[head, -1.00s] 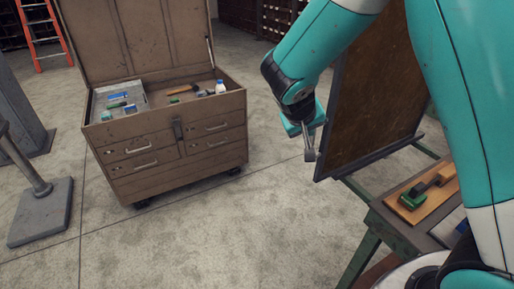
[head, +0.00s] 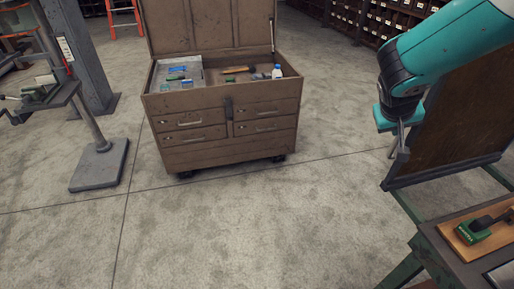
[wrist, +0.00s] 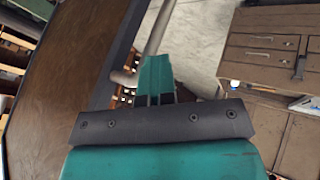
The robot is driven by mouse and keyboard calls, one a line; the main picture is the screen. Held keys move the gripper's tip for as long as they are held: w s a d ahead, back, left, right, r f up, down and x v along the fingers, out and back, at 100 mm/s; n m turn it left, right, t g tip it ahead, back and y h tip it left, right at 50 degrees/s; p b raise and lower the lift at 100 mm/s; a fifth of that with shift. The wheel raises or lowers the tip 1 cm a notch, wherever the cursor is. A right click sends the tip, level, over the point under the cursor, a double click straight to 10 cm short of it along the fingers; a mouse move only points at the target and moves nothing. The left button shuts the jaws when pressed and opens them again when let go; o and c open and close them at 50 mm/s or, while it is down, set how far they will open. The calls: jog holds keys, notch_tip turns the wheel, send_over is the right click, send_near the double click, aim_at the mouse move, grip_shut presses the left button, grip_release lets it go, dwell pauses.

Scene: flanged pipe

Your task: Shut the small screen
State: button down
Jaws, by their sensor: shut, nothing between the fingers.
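The small screen appears to be the dark brown panel (head: 460,125) in a dark frame, standing upright at the right of the head view behind a green-legged bench. It also fills the left of the wrist view (wrist: 65,75), its frame edge running up to the top. My gripper (head: 402,150) is shut and empty, pointing down at the screen's left edge in the head view. In the wrist view my gripper (wrist: 154,80) is just right of that edge; I cannot tell whether it touches. A grey curved bar (wrist: 153,35) shows beside the edge; its attachment is unclear.
A brown tool chest (head: 225,130) with its lid up stands left of the screen. A green-legged bench (head: 450,255) holding a wooden board (head: 484,233) is at lower right. A post on a grey base (head: 98,168) stands at left. The floor between is clear.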

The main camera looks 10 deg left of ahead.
jog(key=shift+w+d, duration=0.1)
jog(key=shift+d, duration=0.05)
jog(key=s+a+r+b, duration=0.2)
jog(key=s+a+r, duration=0.3)
jog(key=a+r, duration=0.3)
jog(key=s+a+n+g+y, duration=0.2)
jog(key=s+n+y, duration=0.1)
jog(key=s, duration=1)
jog(key=s+a+r+n+g+y, duration=0.1)
jog(key=s+a+n+g+y, duration=0.2)
jog(key=s, duration=1.1)
jog(key=y, duration=0.3)
jog(key=shift+s+a+r+n, duration=0.15)
jog(key=shift+s+r+n, duration=0.05)
jog(key=shift+n, duration=0.1)
